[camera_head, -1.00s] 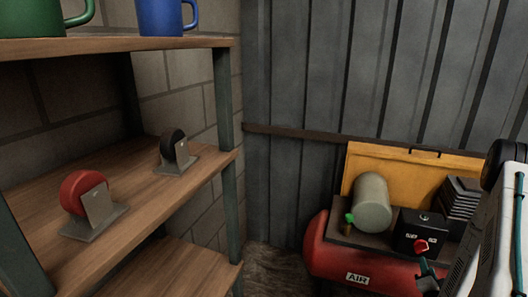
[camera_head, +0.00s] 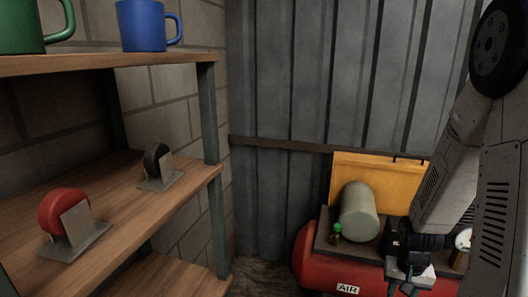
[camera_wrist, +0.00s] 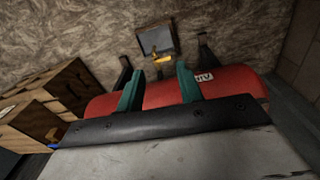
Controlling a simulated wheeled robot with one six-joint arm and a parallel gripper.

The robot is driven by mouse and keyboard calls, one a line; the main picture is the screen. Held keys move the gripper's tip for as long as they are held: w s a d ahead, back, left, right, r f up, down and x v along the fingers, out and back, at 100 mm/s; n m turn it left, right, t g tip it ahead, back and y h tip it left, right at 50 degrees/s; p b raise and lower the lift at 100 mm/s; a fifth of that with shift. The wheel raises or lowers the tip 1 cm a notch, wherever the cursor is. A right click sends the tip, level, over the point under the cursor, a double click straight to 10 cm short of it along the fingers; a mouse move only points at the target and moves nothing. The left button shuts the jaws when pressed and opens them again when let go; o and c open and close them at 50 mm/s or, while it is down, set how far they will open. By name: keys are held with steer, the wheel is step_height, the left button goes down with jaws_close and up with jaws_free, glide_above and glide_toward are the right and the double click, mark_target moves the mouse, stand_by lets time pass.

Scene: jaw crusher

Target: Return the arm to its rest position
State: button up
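My arm stands at the right of the head view, its links raised and bent down in front of the red air compressor (camera_head: 312,262). My gripper (camera_head: 405,276) hangs low over the compressor's front and is small and dark there. In the wrist view my gripper (camera_wrist: 158,86) shows two green fingers spread apart with nothing held between them. The red tank (camera_wrist: 225,88) lies behind and between the fingers; I cannot tell how far away. My arm partly hides the compressor's black switch box and right side.
A wooden shelf (camera_head: 130,210) at left bears a red wheel caster (camera_head: 64,210) and a black one (camera_head: 155,160). Green (camera_head: 20,25) and blue (camera_head: 143,25) mugs stand above. A corrugated wall (camera_head: 300,90) is behind. Wooden crates (camera_wrist: 45,100) show left in the wrist view.

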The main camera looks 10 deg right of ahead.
steer(key=s+a+r+n, duration=0.3)
steer(key=s+a+r, duration=0.3)
steer(key=a+r, duration=0.4)
steer(key=s+a+r+n+t, duration=0.1)
steer(key=s+a+r+n, duration=0.3)
steer(key=a+r, duration=0.7)
step_height(320, 180, up, 7)
steer(key=shift+s+r+y, duration=0.15)
steer(key=shift+s+y, duration=0.15)
steer(key=shift+s, duration=0.8)
